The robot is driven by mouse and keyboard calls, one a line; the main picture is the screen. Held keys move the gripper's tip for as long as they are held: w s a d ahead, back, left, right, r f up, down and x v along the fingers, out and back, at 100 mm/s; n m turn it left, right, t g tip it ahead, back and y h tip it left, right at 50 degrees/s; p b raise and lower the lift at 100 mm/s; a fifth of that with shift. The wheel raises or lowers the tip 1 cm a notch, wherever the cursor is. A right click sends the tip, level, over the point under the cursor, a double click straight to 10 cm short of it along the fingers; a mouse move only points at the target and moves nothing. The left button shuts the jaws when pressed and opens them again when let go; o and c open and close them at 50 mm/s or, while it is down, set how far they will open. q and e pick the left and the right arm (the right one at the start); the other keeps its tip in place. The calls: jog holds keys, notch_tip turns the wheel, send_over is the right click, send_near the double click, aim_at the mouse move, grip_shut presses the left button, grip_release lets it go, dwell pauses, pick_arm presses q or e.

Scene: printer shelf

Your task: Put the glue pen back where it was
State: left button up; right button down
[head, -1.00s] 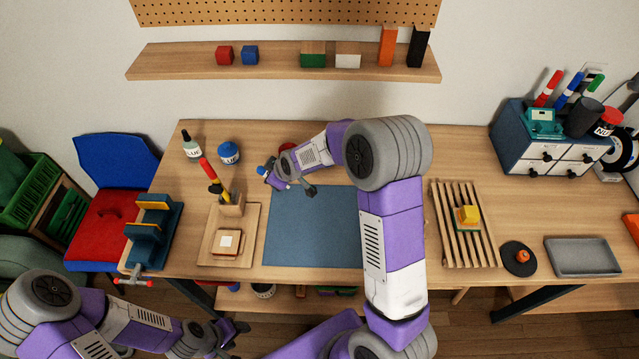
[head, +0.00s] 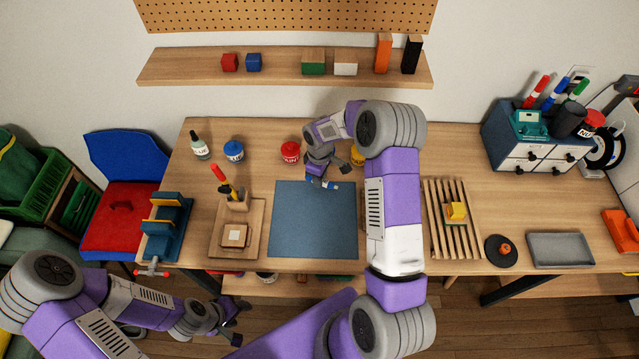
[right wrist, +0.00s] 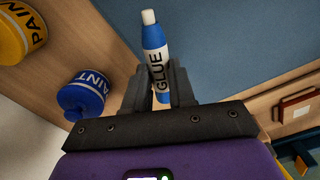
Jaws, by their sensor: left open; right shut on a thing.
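The glue pen (right wrist: 156,58), blue and white with a pale tip and the word GLUE, is between the fingers of my right gripper (right wrist: 160,88) in the right wrist view. In the head view my right gripper (head: 323,179) is shut on the glue pen (head: 333,186), over the back edge of the blue mat (head: 314,225). My left gripper (head: 226,321) is open and empty, in front of the table at the lower left. A wooden pen holder (head: 237,205) on a tray left of the mat holds a red-topped tool (head: 219,174).
A slatted rack (head: 437,225) is to the right. The mat is bare.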

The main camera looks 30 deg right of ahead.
notch_tip(320, 180, down, 4)
jog(key=shift+f, duration=0.1)
jog(key=c, duration=0.9)
grip_release()
jog(key=shift+c, duration=0.2)
notch_tip(320, 180, up, 12)
jog(key=shift+r, duration=0.15)
